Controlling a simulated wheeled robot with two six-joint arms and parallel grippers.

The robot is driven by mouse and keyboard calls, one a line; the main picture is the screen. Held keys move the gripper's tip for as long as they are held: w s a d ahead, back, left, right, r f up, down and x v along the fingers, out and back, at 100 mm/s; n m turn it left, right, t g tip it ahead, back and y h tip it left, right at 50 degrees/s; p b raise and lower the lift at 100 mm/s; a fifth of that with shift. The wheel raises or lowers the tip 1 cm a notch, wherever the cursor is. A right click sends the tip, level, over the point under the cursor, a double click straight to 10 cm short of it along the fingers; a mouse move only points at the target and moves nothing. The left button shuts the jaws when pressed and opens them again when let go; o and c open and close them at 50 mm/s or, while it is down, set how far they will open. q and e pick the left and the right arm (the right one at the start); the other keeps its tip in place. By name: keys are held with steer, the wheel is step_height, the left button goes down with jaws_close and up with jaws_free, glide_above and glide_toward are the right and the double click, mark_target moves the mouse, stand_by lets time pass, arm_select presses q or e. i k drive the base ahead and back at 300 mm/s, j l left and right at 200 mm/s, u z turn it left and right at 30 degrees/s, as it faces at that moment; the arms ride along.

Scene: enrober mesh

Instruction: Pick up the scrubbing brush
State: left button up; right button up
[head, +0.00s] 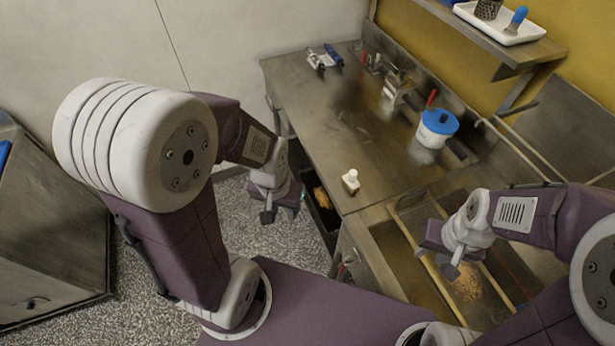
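I cannot tell for sure which thing is the scrubbing brush. A small blue-handled object (333,54) lies at the far left end of the metal counter, beside a white and dark piece. Another blue upright object (516,19) stands in a white tray (480,22) on the wall shelf. My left gripper (282,212) hangs left of the counter's front edge, open and empty. My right gripper (438,262) is over the trough at the counter's right, open and empty. Both are apart from the blue objects.
A white tub with blue lid (437,128) and a small white bottle (350,181) stand on the counter (330,130). Metal fittings (390,80) line its back. A trough (400,245) holds brown crumbs (467,288). Something orange (321,197) sits in an opening below the counter.

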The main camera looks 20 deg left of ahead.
mark_target(350, 179)
steer(key=u, duration=0.15)
steer(key=z, duration=1.15)
steer(key=u, duration=1.15)
steer(key=i+j+z, duration=0.15)
steer(key=j, duration=0.2)
steer(key=i+j+z, duration=0.15)
steer(key=j, duration=0.25)
steer(key=i+j+z, duration=0.15)
steer(key=j, duration=0.25)
steer(key=i+j+z, duration=0.15)
steer(key=j, duration=0.25)
steer(key=j+z, duration=0.15)
steer(key=j, duration=0.3)
